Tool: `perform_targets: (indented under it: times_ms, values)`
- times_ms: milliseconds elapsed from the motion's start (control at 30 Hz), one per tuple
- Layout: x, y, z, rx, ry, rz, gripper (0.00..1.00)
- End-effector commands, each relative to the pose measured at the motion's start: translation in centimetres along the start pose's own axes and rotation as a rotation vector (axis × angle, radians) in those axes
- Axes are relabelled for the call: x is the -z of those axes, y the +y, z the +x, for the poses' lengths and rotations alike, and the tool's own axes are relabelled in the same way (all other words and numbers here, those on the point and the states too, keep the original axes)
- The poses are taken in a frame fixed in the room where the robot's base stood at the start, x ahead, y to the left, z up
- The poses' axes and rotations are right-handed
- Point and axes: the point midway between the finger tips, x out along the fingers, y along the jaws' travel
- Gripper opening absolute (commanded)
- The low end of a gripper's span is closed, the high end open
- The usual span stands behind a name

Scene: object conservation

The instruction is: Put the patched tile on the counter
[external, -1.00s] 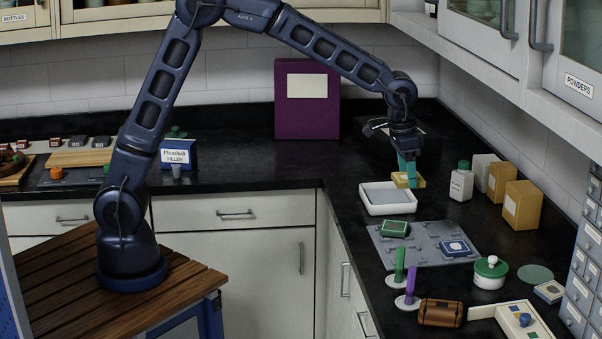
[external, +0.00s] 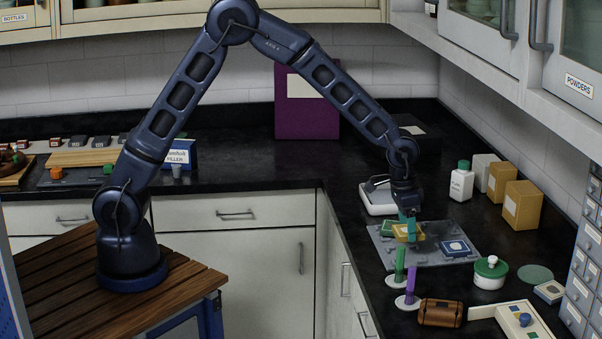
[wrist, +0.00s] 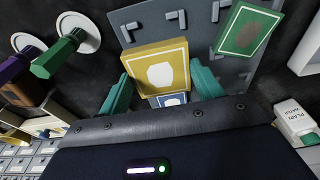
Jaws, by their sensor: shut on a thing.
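My gripper (external: 408,222) is shut on a yellow tile (external: 409,234) with a white patch on its face. The wrist view shows the yellow tile (wrist: 157,53) between my two teal fingers. It is over the grey board with raised corner brackets (external: 430,259); I cannot tell how high. A green tile with a dark patch (wrist: 240,38) lies on the board, partly behind the yellow tile in the external view (external: 386,228). A blue tile with a pale patch (external: 456,247) lies on the board's right side, partly hidden in the wrist view.
A white tray (external: 372,208) stands behind the board, partly hidden by my arm. A green and a purple peg (external: 411,282) stand in front, beside a brown case (external: 440,313). A white jar (external: 490,275) and a bottle (external: 461,183) are right. Dark counter shows between them.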

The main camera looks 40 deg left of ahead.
Motion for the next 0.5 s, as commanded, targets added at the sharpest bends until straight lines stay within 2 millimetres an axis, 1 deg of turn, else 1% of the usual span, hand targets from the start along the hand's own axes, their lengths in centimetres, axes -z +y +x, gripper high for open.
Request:
perform_targets:
  times_ms: [167,233,400,500]
  values:
    - [-0.1,0.0,0.8,0.000,0.000,0.000,0.38]
    - [-0.2,0.0,1.4,0.000,0.000,0.000,0.38]
    - [-0.6,0.0,3.8,0.000,0.000,0.000,0.38]
    - [-0.7,0.0,4.6,0.000,0.000,-0.001,0.38]
